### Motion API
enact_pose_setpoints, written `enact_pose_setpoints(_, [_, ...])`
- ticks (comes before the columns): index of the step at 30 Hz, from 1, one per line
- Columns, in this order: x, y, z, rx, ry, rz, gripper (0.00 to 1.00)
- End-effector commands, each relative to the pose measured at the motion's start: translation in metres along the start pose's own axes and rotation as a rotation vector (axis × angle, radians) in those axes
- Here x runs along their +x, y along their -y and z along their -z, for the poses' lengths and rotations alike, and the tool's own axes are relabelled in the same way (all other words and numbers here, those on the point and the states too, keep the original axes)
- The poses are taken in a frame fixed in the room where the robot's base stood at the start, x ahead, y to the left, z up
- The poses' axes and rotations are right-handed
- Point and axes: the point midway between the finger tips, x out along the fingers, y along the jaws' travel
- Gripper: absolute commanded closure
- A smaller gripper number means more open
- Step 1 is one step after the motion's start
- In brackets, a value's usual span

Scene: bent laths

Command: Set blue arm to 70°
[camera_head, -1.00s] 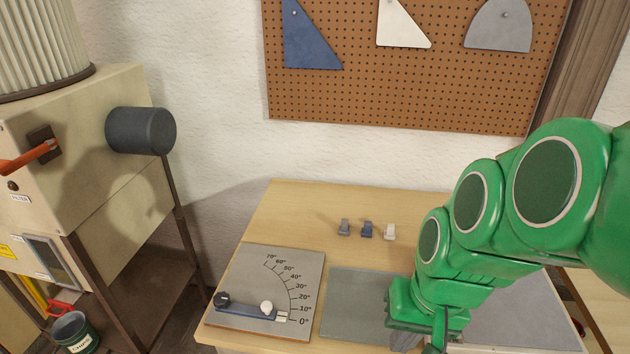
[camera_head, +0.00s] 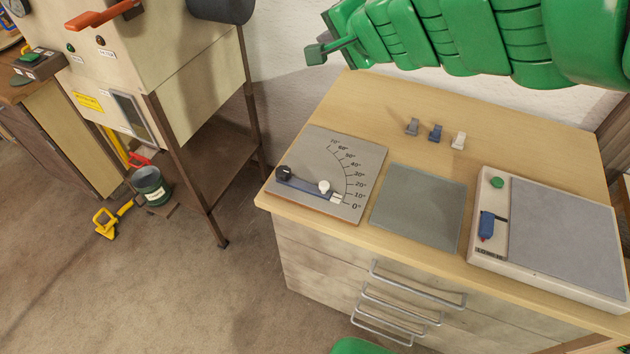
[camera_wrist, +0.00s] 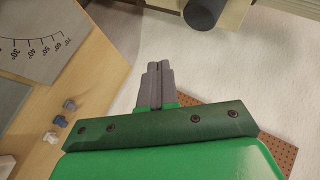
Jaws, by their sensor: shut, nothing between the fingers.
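The blue arm (camera_head: 308,187) lies on the grey angle plate (camera_head: 318,211) at the left of the bench top. It runs from a black pivot knob (camera_head: 284,173) at the left to a white knob (camera_head: 324,187) near its right end. Its pale tip (camera_head: 337,198) is close to the 0° mark. The scale (camera_head: 346,172) rises from 0° to 70°. My gripper (camera_head: 313,54) is raised above the back left of the bench, well clear of the plate. In the wrist view its grey fingers (camera_wrist: 154,80) are together and hold nothing.
Three small clips, grey (camera_head: 412,127), blue (camera_head: 436,133) and white (camera_head: 459,141), stand behind a grey-green mat (camera_head: 419,206). A flat device (camera_head: 565,240) with a green button is at the right.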

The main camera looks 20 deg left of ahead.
Motion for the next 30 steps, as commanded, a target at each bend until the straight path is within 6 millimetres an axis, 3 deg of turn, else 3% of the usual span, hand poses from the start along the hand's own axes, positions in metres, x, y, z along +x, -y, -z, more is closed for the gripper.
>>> enact_pose_setpoints(6, [0.028, 0.035, 0.011, 0.148, -0.091, 0.063, 1.00])
enact_pose_setpoints(14, [0.059, 0.049, 0.018, 0.342, -0.200, 0.071, 1.00])
enact_pose_setpoints(23, [0.093, 0.036, 0.011, 0.554, -0.332, -0.001, 1.00])
enact_pose_setpoints(30, [0.115, 0.006, -0.014, 0.697, -0.435, -0.123, 1.00])
